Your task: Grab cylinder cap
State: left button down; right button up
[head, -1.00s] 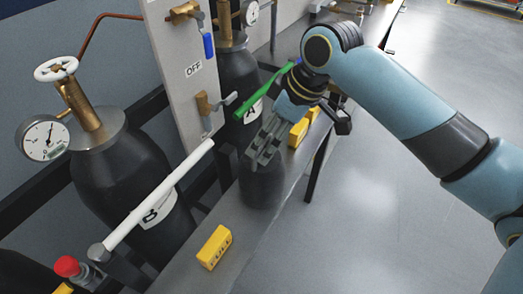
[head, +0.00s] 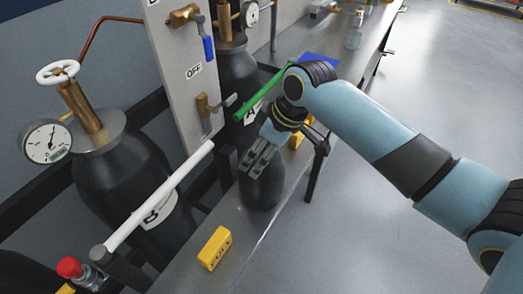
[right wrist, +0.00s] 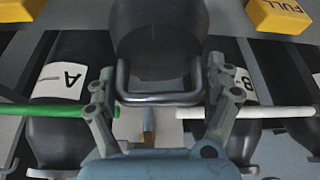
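The likely cylinder cap, a dark rounded piece (head: 262,190), stands on the grey bench ledge below my right gripper (head: 258,158). In the right wrist view the dark piece (right wrist: 158,35) has a grey metal loop handle and sits between the spread fingers of my right gripper (right wrist: 160,95). The fingers are open on both sides of the handle. I cannot tell whether they touch it. The gripper hides the piece's upper part in the head view. My left gripper is not in view.
Gas cylinder B (head: 125,175) stands at left behind a white bar (head: 160,195); cylinder A (head: 240,75) is behind a green bar (head: 262,92). A yellow FULL block (head: 215,248) lies on the ledge. Open floor lies to the right.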

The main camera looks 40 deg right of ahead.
jog(key=c, duration=0.8)
jog(key=shift+c, duration=0.2)
